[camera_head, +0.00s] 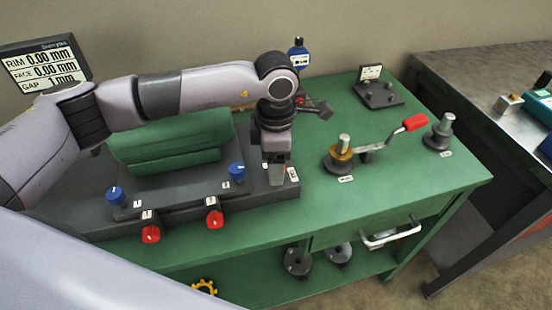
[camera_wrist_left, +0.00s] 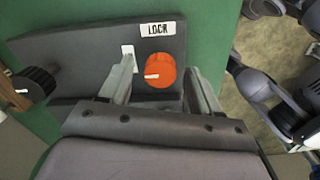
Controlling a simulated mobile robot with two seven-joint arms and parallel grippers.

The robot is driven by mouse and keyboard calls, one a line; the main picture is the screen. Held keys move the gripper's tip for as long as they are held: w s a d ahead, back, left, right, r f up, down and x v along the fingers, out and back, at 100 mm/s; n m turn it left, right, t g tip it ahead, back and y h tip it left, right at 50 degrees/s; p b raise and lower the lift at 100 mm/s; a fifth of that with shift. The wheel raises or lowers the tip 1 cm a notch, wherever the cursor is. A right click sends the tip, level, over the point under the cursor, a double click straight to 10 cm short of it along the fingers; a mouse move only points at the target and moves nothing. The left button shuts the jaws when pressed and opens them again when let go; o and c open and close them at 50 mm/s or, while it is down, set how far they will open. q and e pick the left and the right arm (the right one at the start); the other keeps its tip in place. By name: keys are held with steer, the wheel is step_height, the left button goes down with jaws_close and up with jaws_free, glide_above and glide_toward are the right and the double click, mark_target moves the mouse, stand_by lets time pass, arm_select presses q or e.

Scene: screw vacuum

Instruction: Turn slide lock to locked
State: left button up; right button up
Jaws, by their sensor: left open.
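The slide lock is an orange-red round knob (camera_wrist_left: 162,72) on the right end of the dark grey base (camera_head: 240,208). In the left wrist view its short white line lies on its left half, facing a white label (camera_wrist_left: 127,56) partly covered by a finger. The LOCK label (camera_wrist_left: 158,29) sits just above the knob there and also shows in the head view (camera_head: 293,174). My left gripper (camera_head: 275,174) points down over this end, open, with one finger on each side of the knob. I cannot tell whether they touch it. In the head view the gripper mostly hides the knob.
Two blue knobs (camera_head: 237,171) and two red knobs (camera_head: 214,219) are on the base.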

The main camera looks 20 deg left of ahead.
arm_select(q)
steer(key=c, duration=1.1)
steer(key=shift+o, duration=0.2)
arm_select(e)
steer(key=shift+f, duration=0.1)
